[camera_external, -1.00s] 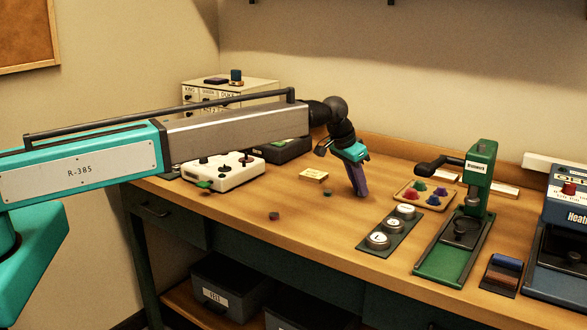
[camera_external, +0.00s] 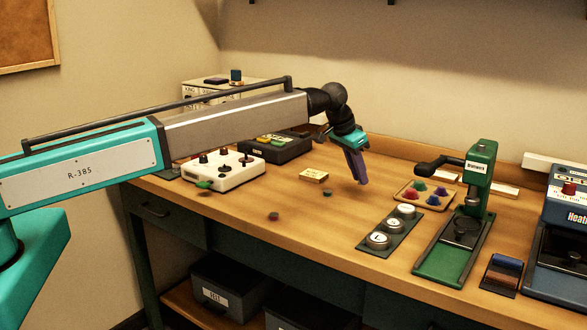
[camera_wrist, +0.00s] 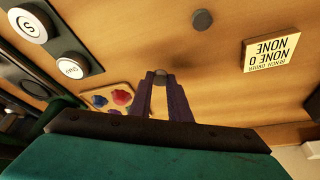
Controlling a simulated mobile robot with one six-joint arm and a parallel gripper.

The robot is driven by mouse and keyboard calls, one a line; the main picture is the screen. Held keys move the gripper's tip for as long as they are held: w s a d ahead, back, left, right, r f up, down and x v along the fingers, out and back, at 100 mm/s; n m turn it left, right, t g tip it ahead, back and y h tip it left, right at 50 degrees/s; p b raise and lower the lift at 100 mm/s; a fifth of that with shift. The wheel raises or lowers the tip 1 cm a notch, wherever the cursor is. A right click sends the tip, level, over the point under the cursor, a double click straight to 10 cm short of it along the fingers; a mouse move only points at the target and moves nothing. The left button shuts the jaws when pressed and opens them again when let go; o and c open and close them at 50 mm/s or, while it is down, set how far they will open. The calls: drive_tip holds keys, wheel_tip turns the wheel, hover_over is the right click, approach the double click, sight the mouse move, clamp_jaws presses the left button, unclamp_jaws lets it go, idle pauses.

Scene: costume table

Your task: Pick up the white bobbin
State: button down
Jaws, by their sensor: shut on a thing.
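My gripper (camera_external: 362,182) has purple fingers and hangs over the middle of the workbench, with its tips apparently a little above the wood. No other white bobbin stands out on the bench.
A small dark disc (camera_external: 327,193) and a yellow card (camera_external: 313,176) lie left of the gripper. To the right are a tray (camera_external: 400,196) of coloured pieces, a button panel (camera_external: 405,228) and a green press (camera_external: 480,178). A white console (camera_external: 235,170) stands left. The front middle is mostly clear.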

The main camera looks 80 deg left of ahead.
drive_tip(key=s+d+b, duration=0.1)
drive_tip(key=s+d, duration=0.1)
drive_tip(key=s, duration=0.3)
drive_tip(key=s+d+r+b, duration=0.1)
drive_tip(key=s, duration=0.3)
drive_tip(key=s+d+b, duration=0.2)
drive_tip(key=s, duration=0.3)
drive_tip(key=shift+s+d+r, duration=0.2)
drive_tip(key=shift+s+d, duration=0.1)
drive_tip(key=shift+d, duration=0.05)
idle(0.4)
